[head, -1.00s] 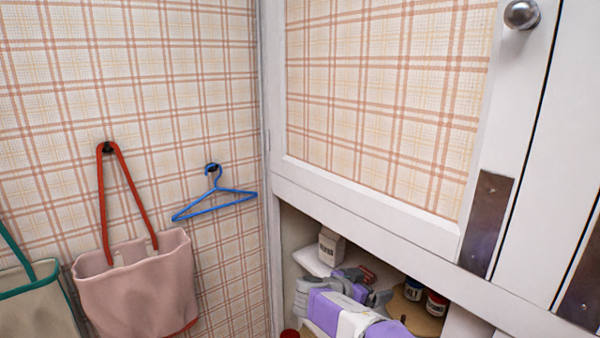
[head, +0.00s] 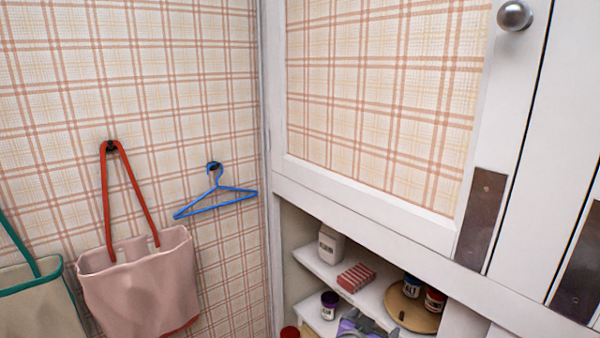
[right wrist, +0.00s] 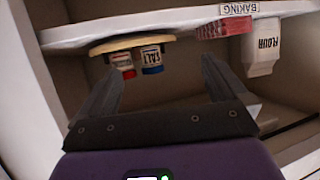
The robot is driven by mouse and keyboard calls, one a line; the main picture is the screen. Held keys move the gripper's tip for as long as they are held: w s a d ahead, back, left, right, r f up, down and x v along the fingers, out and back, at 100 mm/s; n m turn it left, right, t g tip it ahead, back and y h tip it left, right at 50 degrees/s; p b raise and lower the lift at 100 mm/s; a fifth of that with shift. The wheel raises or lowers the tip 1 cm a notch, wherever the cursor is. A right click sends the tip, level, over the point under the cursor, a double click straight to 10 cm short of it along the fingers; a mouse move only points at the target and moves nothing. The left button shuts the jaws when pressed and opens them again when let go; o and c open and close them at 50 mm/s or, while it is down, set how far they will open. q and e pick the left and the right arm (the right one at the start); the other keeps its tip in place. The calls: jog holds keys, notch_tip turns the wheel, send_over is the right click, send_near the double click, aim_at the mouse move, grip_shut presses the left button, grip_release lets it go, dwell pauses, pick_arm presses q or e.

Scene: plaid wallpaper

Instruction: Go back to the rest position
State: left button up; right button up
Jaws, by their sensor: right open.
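My right gripper (head: 366,325) shows at the bottom edge of the head view, low in front of the open cupboard shelves. In the right wrist view its two grey fingers (right wrist: 160,85) stand wide apart with nothing between them. The wrist picture is upside down, with the shelf items hanging from the top. My left gripper is not in either view.
A shelf (head: 325,272) holds a white flour carton (head: 331,246), a red striped baking packet (head: 356,278) and a round wooden board (head: 400,313) with two small jars. A dark-lidded jar (head: 329,305) stands lower. Bags and a blue hanger (head: 216,203) hang on the left wall.

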jog(key=s+f+n+t+y, duration=0.1)
jog(key=s+f+n+y, duration=0.1)
jog(key=s+f, duration=0.3)
jog(key=shift+s+n+t+y, duration=0.3)
jog(key=shift+s+n+y, duration=0.15)
jog(key=shift+s, duration=0.3)
jog(key=shift+f, duration=0.15)
